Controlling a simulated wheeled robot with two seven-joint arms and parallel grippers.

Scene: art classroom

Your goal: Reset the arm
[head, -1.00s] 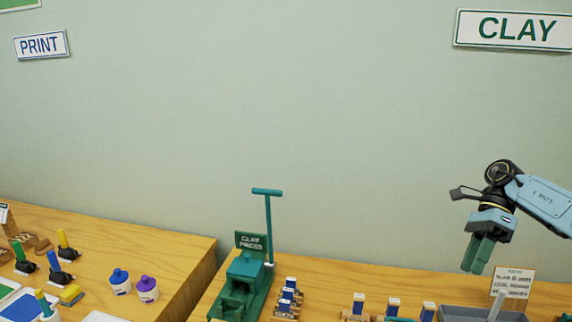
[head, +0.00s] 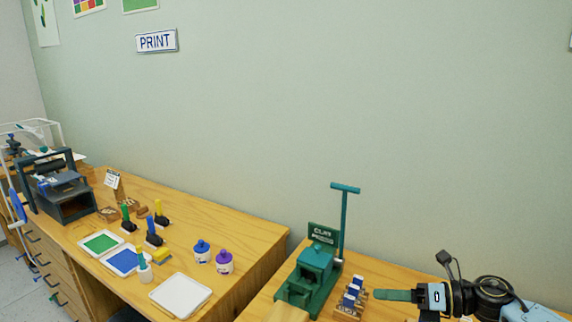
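My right arm comes in at the bottom right, and its gripper (head: 365,295) points left with its green fingers level. The fingers overlap from this angle, so I cannot tell whether they are open or shut. I see no object clearly held. The fingertips show near the small blue and white blocks on wooden holders (head: 352,296), to the right of the green clay press (head: 315,268); contact cannot be told. My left gripper is not in view.
The left table holds a green ink tray (head: 101,243), a blue ink tray (head: 124,262), a blank white tray (head: 180,296), a blue-lidded jar (head: 202,252), a purple-lidded jar (head: 224,262) and a dark printing press (head: 60,187). A gap separates the two tables.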

